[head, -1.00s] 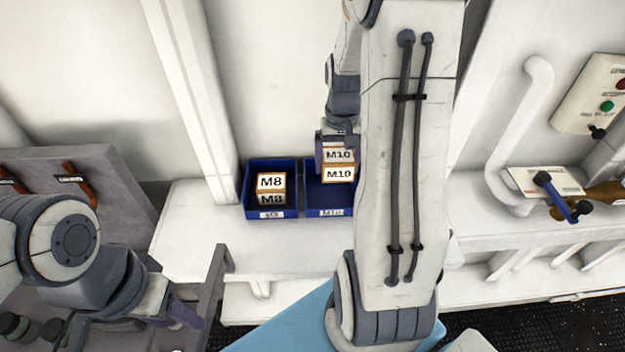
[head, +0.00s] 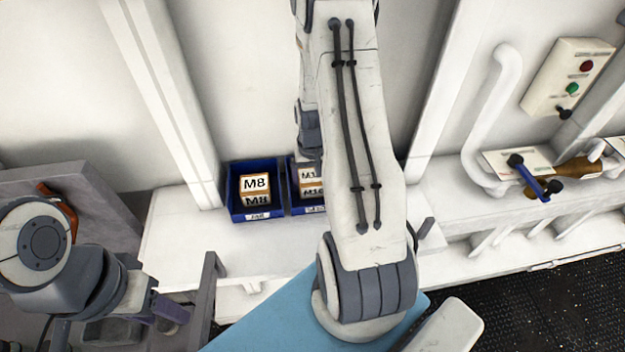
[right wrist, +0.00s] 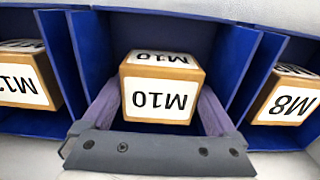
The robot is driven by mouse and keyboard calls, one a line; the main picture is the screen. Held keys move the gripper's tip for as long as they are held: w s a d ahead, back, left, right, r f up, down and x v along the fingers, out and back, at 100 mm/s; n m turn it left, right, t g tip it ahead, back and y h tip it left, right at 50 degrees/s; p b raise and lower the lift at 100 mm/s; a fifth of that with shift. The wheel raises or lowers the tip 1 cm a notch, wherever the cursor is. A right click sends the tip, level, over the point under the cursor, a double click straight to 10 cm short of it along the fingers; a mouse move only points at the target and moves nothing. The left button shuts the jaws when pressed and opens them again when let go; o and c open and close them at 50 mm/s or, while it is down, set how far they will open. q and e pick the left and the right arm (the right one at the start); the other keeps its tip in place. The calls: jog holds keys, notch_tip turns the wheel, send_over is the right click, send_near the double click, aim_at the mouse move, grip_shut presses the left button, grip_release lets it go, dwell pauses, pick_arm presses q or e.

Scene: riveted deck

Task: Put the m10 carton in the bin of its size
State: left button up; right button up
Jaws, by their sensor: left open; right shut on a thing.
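The M10 carton (right wrist: 160,100), a small tan box with white labels, sits between the fingers of my right gripper (right wrist: 160,108) in the right wrist view. The gripper is shut on it. Blue walls of the M10 bin (right wrist: 222,62) surround the carton; whether it touches the floor I cannot tell. In the head view the carton (head: 311,184) shows at the M10 bin (head: 297,208), partly hidden by my right arm. My left gripper (head: 170,312) is open and empty at the lower left, away from the bins.
The M8 bin (head: 236,205) stands just left of the M10 bin and holds an M8 carton (head: 255,189). In the right wrist view another carton (right wrist: 25,78) lies in the bin on the other side, its label cut off. The white ledge (head: 180,240) left of the bins is clear.

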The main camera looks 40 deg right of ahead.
jog(key=shift+f, duration=0.1)
jog(key=o, duration=1.3)
